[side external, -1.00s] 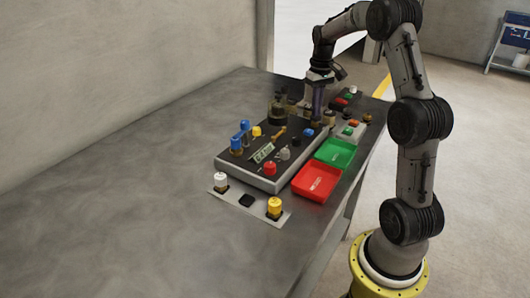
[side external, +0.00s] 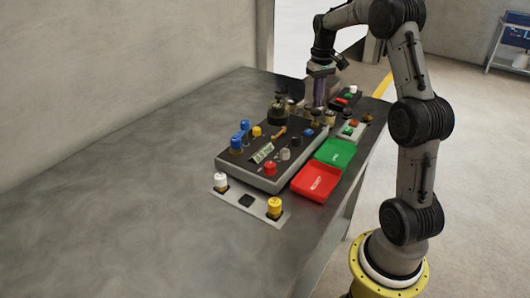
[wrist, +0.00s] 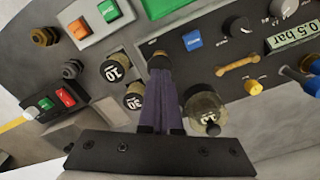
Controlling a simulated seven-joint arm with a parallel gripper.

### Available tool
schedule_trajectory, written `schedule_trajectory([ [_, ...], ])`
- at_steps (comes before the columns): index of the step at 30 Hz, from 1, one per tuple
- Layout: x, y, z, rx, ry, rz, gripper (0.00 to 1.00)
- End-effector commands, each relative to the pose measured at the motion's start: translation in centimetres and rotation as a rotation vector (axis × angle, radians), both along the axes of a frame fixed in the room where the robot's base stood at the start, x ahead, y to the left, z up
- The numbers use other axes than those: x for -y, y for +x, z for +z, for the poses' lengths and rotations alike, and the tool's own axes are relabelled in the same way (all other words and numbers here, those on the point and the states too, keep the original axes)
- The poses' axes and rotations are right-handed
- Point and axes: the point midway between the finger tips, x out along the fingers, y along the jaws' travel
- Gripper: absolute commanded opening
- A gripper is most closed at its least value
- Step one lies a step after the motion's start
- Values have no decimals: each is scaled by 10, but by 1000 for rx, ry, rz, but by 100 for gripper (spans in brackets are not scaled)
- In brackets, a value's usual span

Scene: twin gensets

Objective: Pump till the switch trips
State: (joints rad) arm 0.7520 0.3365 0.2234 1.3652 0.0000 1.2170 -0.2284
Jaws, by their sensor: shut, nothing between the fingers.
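My gripper (wrist: 161,75) is shut and empty, its purple fingers pressed together. It also shows in the side view (side external: 318,107) over the far end of the dark panel box (side external: 232,168). In the wrist view the fingertips overlap the edge of a small dark brass knob (wrist: 158,59); I cannot tell whether they touch it. A blue button (wrist: 192,40) is right of the tips. A pressure display (wrist: 293,36) reads about 0.5 bar. A round glass-and-brass part (wrist: 205,113) stands right of the fingers. I cannot tell which part is the switch.
A green tray (side external: 335,153) and a red tray (side external: 316,182) sit beside the box. White (side external: 220,180) and yellow (side external: 274,207) caps stand in front. The table's left side is clear.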

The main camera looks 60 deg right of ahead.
Motion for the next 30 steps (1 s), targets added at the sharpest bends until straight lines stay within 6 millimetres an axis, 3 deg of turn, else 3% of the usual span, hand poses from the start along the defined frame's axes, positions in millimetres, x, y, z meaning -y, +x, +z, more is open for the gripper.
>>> schedule_trajectory([
  [30, 0, 0, -26, -2, 1, 0, 0],
])
